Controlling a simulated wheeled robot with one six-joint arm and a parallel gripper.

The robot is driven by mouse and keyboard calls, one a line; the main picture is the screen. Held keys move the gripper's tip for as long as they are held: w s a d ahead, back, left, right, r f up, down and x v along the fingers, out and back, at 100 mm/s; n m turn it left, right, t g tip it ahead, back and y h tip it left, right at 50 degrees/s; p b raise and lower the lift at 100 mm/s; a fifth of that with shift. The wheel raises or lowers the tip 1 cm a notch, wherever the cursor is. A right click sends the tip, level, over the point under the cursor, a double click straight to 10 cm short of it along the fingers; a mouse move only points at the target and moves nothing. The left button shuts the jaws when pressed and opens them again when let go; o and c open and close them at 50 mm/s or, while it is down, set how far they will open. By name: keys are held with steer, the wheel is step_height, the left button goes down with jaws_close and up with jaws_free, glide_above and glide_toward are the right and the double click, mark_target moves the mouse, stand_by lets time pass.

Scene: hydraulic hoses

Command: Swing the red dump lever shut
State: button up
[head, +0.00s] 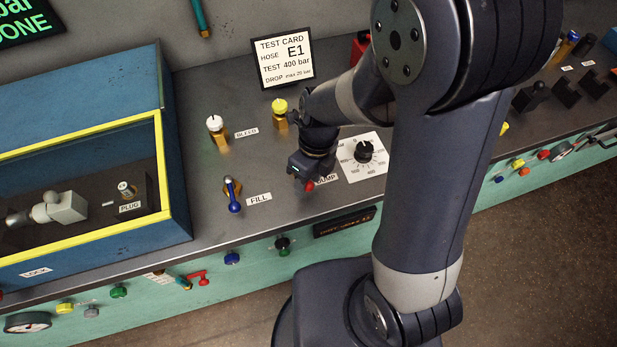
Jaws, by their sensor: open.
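The red tip of the dump lever (309,186) shows just below my gripper (303,176), beside a partly covered label that reads "UMP". The rest of the lever is hidden under my gripper, so its angle cannot be told. My gripper points down at the bench top, right over the lever, and is open. I cannot tell whether its fingers touch the lever.
A blue fill lever (233,195) stands left of my gripper. White (215,124) and yellow (280,106) knobs stand behind. A dial plate (363,156) lies to the right. A yellow-framed blue box (176,165) stands on the left. The test card (283,63) stands behind.

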step_height(320, 180, up, 11)
steer(key=w+d, duration=0.1)
steer(key=shift+w+d+f, duration=0.15)
steer(key=shift+w+d, duration=0.05)
steer(key=shift+w, duration=0.05)
stand_by(0.4)
steer(key=f, duration=0.3)
steer(key=s+a+f, duration=0.1)
steer(key=f, duration=0.6)
steer(key=shift+s+a+f, duration=0.15)
steer(key=shift+s+f, duration=0.15)
steer(key=shift+f, duration=0.1)
